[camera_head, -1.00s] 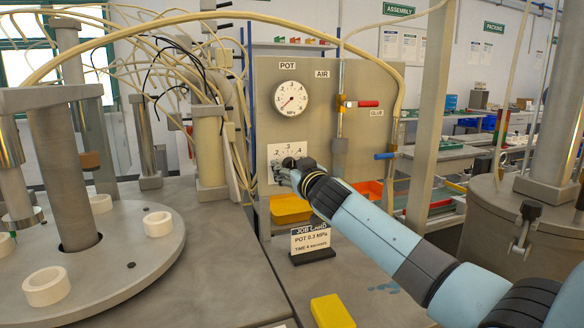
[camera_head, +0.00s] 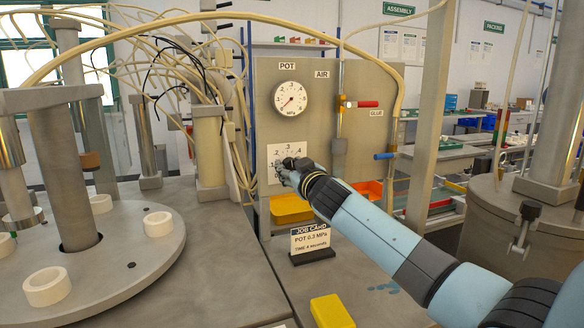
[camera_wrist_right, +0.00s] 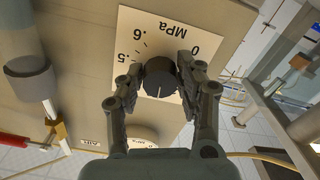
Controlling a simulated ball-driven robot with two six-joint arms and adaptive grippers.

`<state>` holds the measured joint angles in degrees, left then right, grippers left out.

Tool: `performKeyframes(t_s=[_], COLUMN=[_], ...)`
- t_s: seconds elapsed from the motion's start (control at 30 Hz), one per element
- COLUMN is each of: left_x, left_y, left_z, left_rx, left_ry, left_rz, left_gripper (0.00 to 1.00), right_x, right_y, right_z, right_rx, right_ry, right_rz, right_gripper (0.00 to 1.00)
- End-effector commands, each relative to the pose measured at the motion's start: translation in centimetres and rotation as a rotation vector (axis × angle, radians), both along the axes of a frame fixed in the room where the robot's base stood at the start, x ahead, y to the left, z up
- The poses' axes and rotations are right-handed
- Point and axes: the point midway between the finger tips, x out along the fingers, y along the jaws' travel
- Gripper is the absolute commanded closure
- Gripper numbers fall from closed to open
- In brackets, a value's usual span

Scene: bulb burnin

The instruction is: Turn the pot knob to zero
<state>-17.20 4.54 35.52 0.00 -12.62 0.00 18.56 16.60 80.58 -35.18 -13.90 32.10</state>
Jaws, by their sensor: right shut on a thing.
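The pot knob (camera_wrist_right: 160,80) is a round black knob with a white line, on a white scale plate (camera_wrist_right: 150,28) printed MPa, 0, .5 and .6. In the right wrist view the plate appears upside down and the white line points down, away from the MPa print. My right gripper (camera_wrist_right: 158,75) is shut on the knob, one finger on each side. In the head view my right gripper (camera_head: 285,172) covers the knob and the lower plate. The POT gauge (camera_head: 291,98) hangs above it, its needle toward the lower left. My left gripper is out of view.
A job card (camera_head: 310,242) reading POT 0.3 MPa stands below the panel (camera_head: 360,100). A yellow block (camera_head: 332,311) lies on the bench. Yellow (camera_head: 291,209) and orange bins stand behind my right arm. A turntable (camera_head: 130,268) with white rings is at the left.

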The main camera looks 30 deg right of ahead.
Motion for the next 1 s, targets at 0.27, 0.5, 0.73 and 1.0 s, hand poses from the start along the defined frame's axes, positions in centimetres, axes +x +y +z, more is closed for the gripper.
performKeyframes(t_s=[0.27, 0.5, 0.73, 1.0], left_x=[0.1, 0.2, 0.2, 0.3], left_y=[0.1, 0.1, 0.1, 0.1], left_z=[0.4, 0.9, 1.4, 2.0], left_rx=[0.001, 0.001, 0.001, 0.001], left_ry=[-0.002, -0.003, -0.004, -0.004], left_rz=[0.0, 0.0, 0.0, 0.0], left_gripper=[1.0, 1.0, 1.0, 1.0], right_x=[0.0, 0.0, 0.0, -0.1], right_y=[0.0, 0.0, 0.0, 0.0], right_z=[0.0, 0.0, 0.0, -0.1], right_rx=[-0.226, -0.448, -0.662, -0.911], right_ry=[0.057, 0.111, 0.161, 0.221], right_rz=[0.0, 0.0, 0.0, 0.001], right_gripper=[0.97, 0.97, 0.97, 0.97])
